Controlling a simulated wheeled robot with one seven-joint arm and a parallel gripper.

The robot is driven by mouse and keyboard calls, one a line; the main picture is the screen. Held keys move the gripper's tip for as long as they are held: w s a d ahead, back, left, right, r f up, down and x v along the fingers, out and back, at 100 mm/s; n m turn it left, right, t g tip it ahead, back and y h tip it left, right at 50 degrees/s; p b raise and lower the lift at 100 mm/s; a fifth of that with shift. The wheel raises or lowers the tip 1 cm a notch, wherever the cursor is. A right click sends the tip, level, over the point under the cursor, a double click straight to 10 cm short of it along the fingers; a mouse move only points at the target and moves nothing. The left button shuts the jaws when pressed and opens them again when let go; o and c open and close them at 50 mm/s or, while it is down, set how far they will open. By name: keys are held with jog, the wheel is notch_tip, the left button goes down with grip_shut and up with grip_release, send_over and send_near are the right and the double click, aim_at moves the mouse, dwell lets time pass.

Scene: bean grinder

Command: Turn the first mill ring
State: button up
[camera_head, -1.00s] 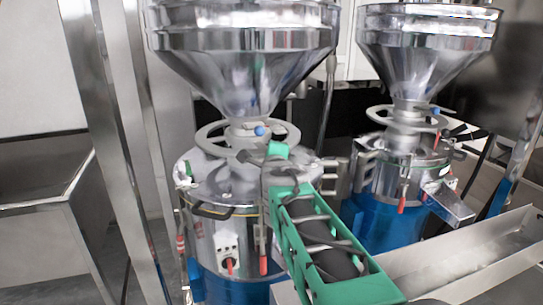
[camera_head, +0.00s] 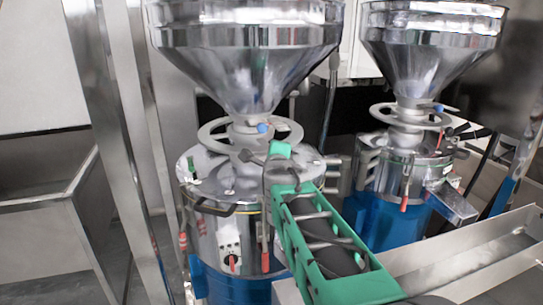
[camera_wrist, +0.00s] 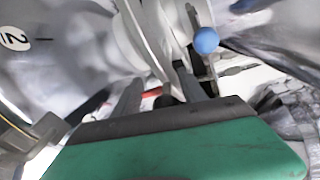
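The first mill (camera_head: 225,240) stands left of centre in the head view, with a steel hopper (camera_head: 245,70) on top. Its grey spoked mill ring (camera_head: 213,133) sits level below the hopper and carries a blue ball knob (camera_head: 262,127). My gripper (camera_head: 256,158), on the green arm, is at the ring's near side, just below it. In the wrist view my two dark fingers (camera_wrist: 156,88) are apart. The pale ring (camera_wrist: 150,35) runs down towards the gap between them, with the blue knob (camera_wrist: 206,40) beyond the right finger. Contact with the ring cannot be told.
A second mill (camera_head: 385,205) with its own hopper (camera_head: 430,50) and ring (camera_head: 384,113) stands to the right. A steel trough (camera_head: 470,262) lies at the lower right. Metal posts (camera_head: 108,130) and a steel bin (camera_head: 45,215) are at the left.

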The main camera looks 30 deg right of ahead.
dwell(0.3)
jog(key=s+a+r+b, duration=0.2)
jog(key=s+a+b, duration=0.1)
jog(key=s+a, duration=0.3)
jog(key=shift+a, duration=0.15)
dwell(0.6)
